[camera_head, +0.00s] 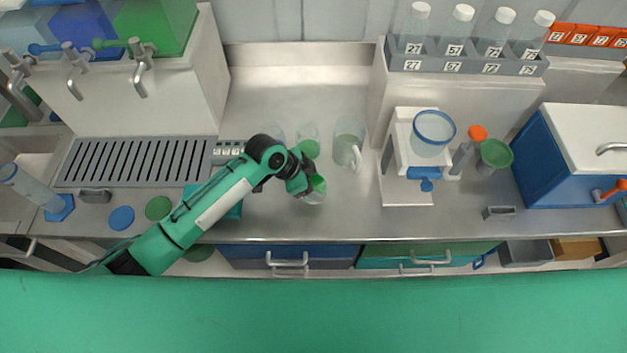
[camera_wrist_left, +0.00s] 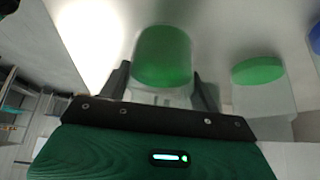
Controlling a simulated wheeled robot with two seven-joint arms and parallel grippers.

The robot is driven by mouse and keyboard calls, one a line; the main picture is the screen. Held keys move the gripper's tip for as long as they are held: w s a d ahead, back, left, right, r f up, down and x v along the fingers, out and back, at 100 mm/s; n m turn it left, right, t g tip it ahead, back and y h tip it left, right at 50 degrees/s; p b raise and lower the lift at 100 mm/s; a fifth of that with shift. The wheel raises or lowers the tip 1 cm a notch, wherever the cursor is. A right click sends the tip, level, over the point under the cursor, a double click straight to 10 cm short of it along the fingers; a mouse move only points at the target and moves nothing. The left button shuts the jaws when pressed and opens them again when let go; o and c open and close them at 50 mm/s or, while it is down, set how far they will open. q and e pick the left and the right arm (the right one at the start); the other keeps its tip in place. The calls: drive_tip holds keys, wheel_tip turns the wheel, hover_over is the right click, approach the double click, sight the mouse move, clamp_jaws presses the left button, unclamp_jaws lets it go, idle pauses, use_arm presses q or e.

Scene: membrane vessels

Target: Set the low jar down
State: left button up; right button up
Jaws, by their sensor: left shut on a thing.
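The low jar (camera_head: 316,190), a clear jar with a green lid, is between the fingers of my left gripper (camera_head: 307,187), over the steel counter. In the left wrist view, the jar's green lid (camera_wrist_left: 162,57) shows between the two dark fingers (camera_wrist_left: 162,88), which are shut on its clear body. Its base is hidden, so I cannot tell whether it touches the counter. A second green-lidded jar (camera_head: 309,146) stands behind the gripper and also shows in the left wrist view (camera_wrist_left: 262,92). My right gripper is not in view.
A clear jug (camera_head: 348,150) stands behind and right of the held jar. A white stand with a blue-rimmed bowl (camera_head: 433,133) is farther right. A drain grille (camera_head: 135,162) lies left. The counter (camera_head: 345,215) right of the gripper is clear.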

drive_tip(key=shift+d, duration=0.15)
use_arm(q)
drive_tip(key=shift+f, duration=0.15)
drive_tip(key=o, duration=1.1)
drive_tip(key=shift+c, duration=0.2)
drive_tip(key=shift+o, duration=0.7)
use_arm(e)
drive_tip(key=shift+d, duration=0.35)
use_arm(q)
drive_tip(key=b+v, duration=0.2)
drive_tip(key=v, duration=1)
drive_tip(key=shift+b, duration=0.3)
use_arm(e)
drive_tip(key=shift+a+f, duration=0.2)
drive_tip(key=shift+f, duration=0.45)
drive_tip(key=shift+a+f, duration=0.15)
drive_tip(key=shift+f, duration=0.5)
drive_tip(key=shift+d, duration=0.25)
